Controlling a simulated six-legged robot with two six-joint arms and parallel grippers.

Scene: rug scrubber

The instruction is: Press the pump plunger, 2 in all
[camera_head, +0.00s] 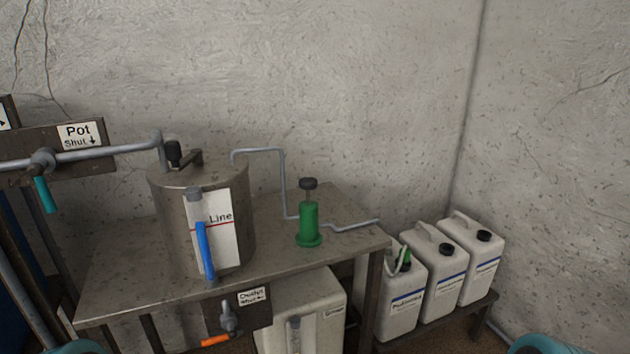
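The pump (308,225) has a green body and stands upright on the metal table, right of the steel pot. Its plunger (308,184) is a dark round knob on a thin rod. The plunger is up, with a short length of rod showing between knob and body. Nothing touches it. Teal rounded parts at the bottom left and bottom right edges look like parts of my arms. No gripper fingers show in the head view.
The steel pot (175,225) with a level gauge stands left of the pump on the table (130,275). Thin pipes run beside the pump. Several white canisters (437,265) stand on a low bench at right. A Pot valve with a teal handle (45,195) is at left.

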